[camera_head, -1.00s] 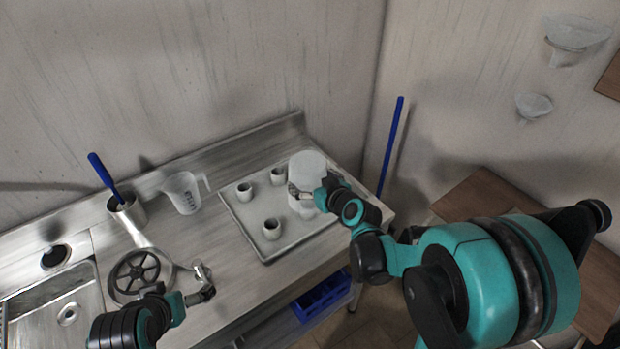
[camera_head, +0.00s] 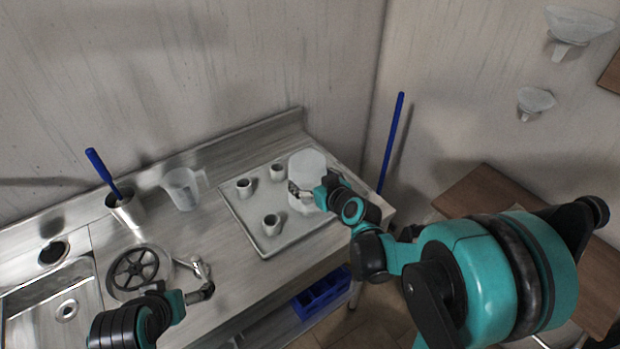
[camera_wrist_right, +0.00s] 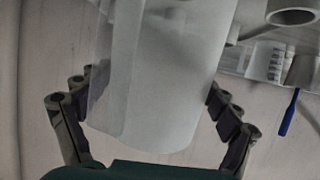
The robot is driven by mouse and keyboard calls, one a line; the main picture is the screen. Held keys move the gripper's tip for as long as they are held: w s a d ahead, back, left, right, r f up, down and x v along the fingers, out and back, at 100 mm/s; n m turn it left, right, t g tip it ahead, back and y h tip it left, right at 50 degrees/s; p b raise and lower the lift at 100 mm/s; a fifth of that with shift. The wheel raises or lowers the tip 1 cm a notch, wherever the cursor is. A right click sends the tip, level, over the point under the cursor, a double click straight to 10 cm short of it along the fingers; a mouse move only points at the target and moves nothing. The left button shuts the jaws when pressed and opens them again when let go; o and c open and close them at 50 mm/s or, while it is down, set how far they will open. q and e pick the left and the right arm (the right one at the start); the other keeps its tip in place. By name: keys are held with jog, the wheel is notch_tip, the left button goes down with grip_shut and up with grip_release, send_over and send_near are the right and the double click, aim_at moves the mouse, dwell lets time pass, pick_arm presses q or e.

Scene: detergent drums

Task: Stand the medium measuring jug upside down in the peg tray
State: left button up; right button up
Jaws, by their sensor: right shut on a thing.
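A whitish translucent jug (camera_head: 306,167) is upside down, its closed base up, at the right end of the peg tray (camera_head: 296,238). My right gripper (camera_head: 303,191) is shut on this jug; in the right wrist view the jug (camera_wrist_right: 165,85) sits between the two fingers. The peg under it is hidden, so I cannot tell whether the jug rests on it. Three other pegs (camera_head: 272,225) in the tray are bare. Another clear jug with markings (camera_head: 183,190) stands upright left of the tray. My left gripper (camera_head: 205,280) is empty, low over the counter; its fingers are too small to judge.
A metal cup with a blue-handled brush (camera_head: 126,210) and a drum lid or wheel (camera_head: 137,270) stand left on the counter. A sink (camera_head: 60,305) is at far left. A blue crate (camera_head: 322,293) is below; a blue pole (camera_head: 392,142) leans at the right.

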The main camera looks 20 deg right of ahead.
jog(key=shift+f+b, duration=2.5)
jog(key=shift+f, duration=0.25)
jog(key=o, duration=1.1)
jog(key=shift+c, duration=0.2)
jog(key=shift+s, duration=0.1)
jog(key=v, duration=1.2)
jog(key=s+a+f+m+g+h, duration=0.1)
jog(key=s+f+g, duration=0.1)
jog(key=s, duration=0.5)
jog(key=s+a+f+m+g+h, duration=0.1)
jog(key=s+f+g+h, duration=0.1)
jog(key=s+g, duration=0.2)
jog(key=s, duration=0.3)
jog(key=shift+a+m, duration=0.2)
jog(key=shift+m, duration=0.1)
jog(key=shift+s+f, duration=0.1)
